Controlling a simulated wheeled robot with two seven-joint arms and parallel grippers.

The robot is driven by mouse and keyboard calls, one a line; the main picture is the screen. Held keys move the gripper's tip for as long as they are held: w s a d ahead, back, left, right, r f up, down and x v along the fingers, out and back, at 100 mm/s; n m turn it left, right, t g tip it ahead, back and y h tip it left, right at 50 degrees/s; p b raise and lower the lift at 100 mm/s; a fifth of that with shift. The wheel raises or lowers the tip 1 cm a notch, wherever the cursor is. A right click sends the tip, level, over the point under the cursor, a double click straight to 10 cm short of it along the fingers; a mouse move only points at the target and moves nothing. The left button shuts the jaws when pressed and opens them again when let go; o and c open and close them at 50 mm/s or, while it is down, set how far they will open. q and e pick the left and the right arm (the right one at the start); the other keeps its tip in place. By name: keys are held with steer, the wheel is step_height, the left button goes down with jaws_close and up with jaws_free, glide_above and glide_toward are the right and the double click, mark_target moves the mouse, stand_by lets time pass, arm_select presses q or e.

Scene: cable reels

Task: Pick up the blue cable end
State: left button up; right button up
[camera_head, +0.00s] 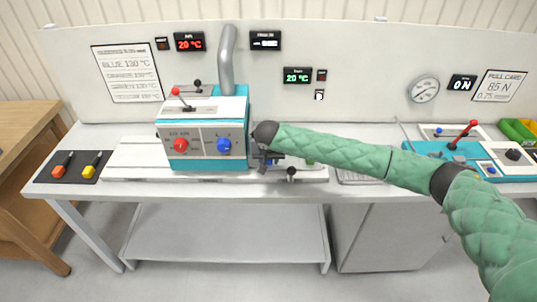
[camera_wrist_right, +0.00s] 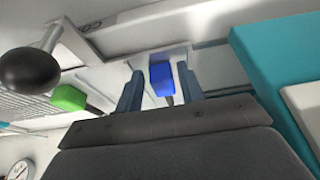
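The blue cable end (camera_wrist_right: 162,77) is a small blue block with a dark cable stub below it in the right wrist view. My right gripper (camera_wrist_right: 160,85) is open, with one finger on each side of the blue block. A gap shows on both sides, so the fingers look apart from it. In the head view my right gripper (camera_head: 268,161) is low over the bench, just right of the teal machine (camera_head: 208,165), and largely covers the blue cable end. My left gripper is not in view.
A black ball-ended lever (camera_wrist_right: 28,70) and a green cable end (camera_wrist_right: 68,97) are left of the gripper in the wrist view. The teal machine's side (camera_wrist_right: 265,75) is close on the right. Orange (camera_head: 59,169) and yellow (camera_head: 89,171) ends lie at the bench's left.

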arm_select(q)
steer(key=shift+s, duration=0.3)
arm_select(e)
steer(key=shift+w+f, duration=0.1)
steer(key=shift+f, duration=0.2)
steer(key=c, duration=0.8)
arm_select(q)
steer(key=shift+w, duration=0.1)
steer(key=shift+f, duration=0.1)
arm_select(e)
steer(key=shift+r, duration=0.1)
